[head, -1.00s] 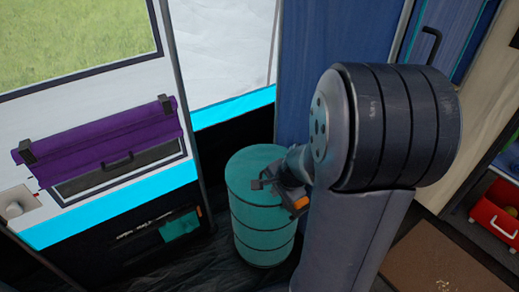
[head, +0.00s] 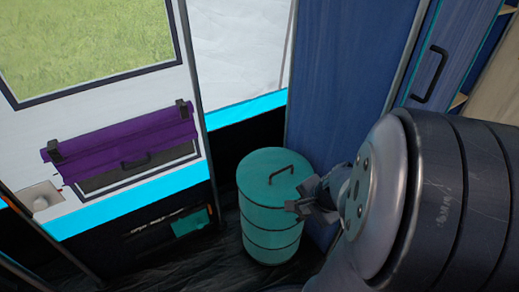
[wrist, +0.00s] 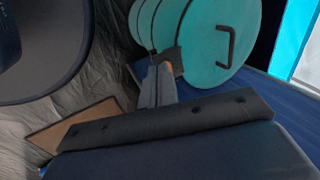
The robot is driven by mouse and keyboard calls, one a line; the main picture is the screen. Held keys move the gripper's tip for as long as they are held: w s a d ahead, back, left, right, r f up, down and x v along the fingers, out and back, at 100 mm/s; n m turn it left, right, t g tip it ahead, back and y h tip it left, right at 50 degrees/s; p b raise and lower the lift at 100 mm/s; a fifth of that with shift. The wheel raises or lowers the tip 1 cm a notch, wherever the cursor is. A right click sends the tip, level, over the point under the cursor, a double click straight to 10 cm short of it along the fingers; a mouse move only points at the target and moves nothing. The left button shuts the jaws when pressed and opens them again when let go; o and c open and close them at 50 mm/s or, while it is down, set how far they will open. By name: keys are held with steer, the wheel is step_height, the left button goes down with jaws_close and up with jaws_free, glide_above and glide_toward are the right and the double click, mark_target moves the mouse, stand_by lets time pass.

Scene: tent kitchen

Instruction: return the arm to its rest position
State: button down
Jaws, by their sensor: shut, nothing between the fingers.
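My gripper (head: 299,207) shows in the head view in front of the right side of a teal lidded bin (head: 262,226). It is shut and empty. The large dark arm link of mine fills the lower right of the head view and hides part of the floor. In the wrist view my gripper (wrist: 168,68) points toward the bin (wrist: 195,30), whose lid has a dark handle. I cannot tell whether the fingertips touch the bin or are just apart from it.
A blue cabinet (head: 345,90) with a dark handle stands right of the bin. A purple rolled cover (head: 120,135) hangs on the tent wall at left, under a window. Dark floor (head: 190,262) lies left of the bin. A brown mat (wrist: 75,130) shows in the wrist view.

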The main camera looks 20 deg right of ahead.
steer(key=b, duration=0.2)
glide_toward(280, 199)
steer(key=shift+b+x, duration=1.75)
steer(key=shift+x, duration=0.5)
steer(key=shift+a+r, duration=0.1)
